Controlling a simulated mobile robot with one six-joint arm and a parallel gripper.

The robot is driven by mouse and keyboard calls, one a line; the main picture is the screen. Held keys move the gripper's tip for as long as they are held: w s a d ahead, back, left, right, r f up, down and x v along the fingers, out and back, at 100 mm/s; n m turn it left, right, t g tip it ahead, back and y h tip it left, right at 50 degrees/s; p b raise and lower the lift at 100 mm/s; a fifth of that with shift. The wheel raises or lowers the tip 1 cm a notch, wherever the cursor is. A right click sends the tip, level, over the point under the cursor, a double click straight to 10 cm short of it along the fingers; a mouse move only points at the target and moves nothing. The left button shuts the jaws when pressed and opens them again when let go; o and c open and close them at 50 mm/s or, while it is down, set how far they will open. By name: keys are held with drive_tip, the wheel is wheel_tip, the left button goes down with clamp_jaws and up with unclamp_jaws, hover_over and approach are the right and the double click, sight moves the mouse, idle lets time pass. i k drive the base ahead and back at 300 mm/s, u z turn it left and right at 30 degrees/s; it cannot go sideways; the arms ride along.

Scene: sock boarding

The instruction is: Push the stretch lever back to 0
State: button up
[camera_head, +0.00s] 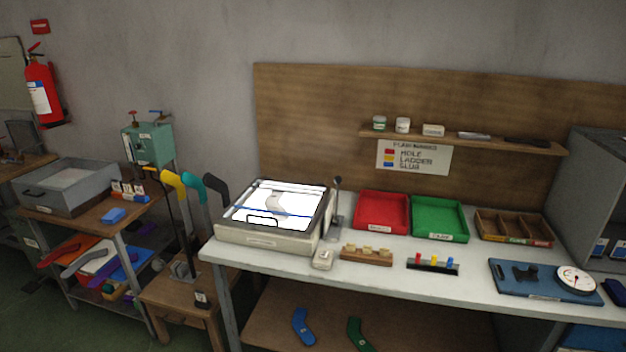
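An upright lever (337,203) with a dark knob stands at the right side of the lit light box (262,239). It looks close to upright; no scale or 0 mark can be read at this size. A pale sock-like piece (275,204) lies on the glowing top, with a blue line across the panel. A blue board (507,287) at the right of the bench carries a dark fixture (525,273) and a round white dial (575,279); its reading is too small to tell. My gripper is not in view.
A red tray (382,228), a green tray (440,239) and a wooden divided box (512,240) stand behind on the white bench. A wooden peg block (366,256), a small pale device (323,259) and a coloured-marker rack (432,267) sit near the front edge.

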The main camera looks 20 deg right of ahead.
sight(338, 179)
drive_tip(key=u, duration=4.75)
drive_tip(key=i, duration=0.1)
drive_tip(key=z, duration=3.5)
drive_tip(key=k, duration=1.3)
drive_tip(key=z, duration=0.6)
drive_tip(key=i, duration=1)
drive_tip(key=u, duration=0.1)
